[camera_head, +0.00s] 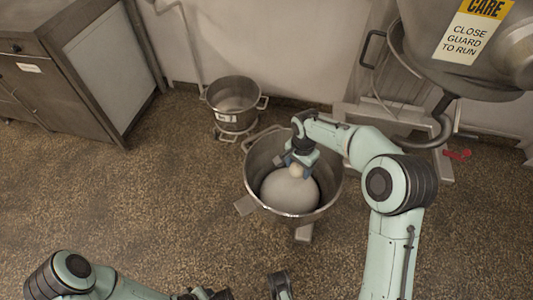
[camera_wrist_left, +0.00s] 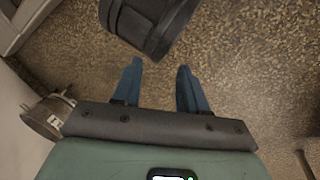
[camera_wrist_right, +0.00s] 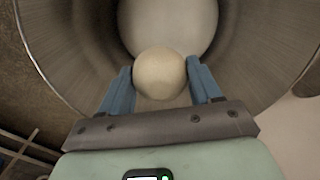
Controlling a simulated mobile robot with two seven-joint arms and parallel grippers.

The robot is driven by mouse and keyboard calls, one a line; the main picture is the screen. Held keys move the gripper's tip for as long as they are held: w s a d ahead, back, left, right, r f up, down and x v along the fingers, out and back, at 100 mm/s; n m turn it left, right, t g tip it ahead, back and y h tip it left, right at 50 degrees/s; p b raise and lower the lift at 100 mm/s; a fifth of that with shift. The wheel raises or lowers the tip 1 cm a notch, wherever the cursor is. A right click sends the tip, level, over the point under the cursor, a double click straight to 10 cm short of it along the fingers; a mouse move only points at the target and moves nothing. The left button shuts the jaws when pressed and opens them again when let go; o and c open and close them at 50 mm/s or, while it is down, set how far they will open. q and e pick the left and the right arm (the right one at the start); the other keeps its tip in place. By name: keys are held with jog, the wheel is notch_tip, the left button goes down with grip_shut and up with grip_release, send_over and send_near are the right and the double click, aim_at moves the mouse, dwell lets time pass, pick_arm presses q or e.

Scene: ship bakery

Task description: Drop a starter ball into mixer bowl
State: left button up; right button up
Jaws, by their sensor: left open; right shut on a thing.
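The mixer bowl (camera_head: 256,161) is a large metal bowl on the floor, with a big pale dough mass (camera_head: 288,192) inside. My right gripper (camera_head: 297,172) is shut on a small pale starter ball (camera_wrist_right: 160,74) and holds it over the bowl. In the right wrist view the ball sits between the blue fingers, with the dough mass (camera_wrist_right: 170,22) and the bowl wall (camera_wrist_right: 75,60) behind it. Whether the ball touches the dough cannot be told. My left gripper (camera_wrist_left: 153,90) is open and empty over the floor, away from the bowl.
A mixer (camera_head: 470,50) with a "close guard to run" sign stands at the upper right. A smaller metal bowl (camera_head: 233,100) stands by the wall. A grey cabinet (camera_head: 60,85) is at the upper left. The floor left of the mixer bowl is clear.

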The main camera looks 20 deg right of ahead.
jog(key=o, duration=1.2)
pick_arm(q)
jog(key=s+d+r+g+p, duration=0.1)
jog(key=s+d+r+p, duration=0.1)
jog(key=s, duration=0.3)
jog(key=shift+d+r+g+h+p, duration=0.15)
jog(key=shift+r+g+h+p, duration=0.35)
jog(key=shift+r, duration=0.4)
pick_arm(e)
notch_tip(320, 180, up, 13)
jog(key=shift+r, duration=0.2)
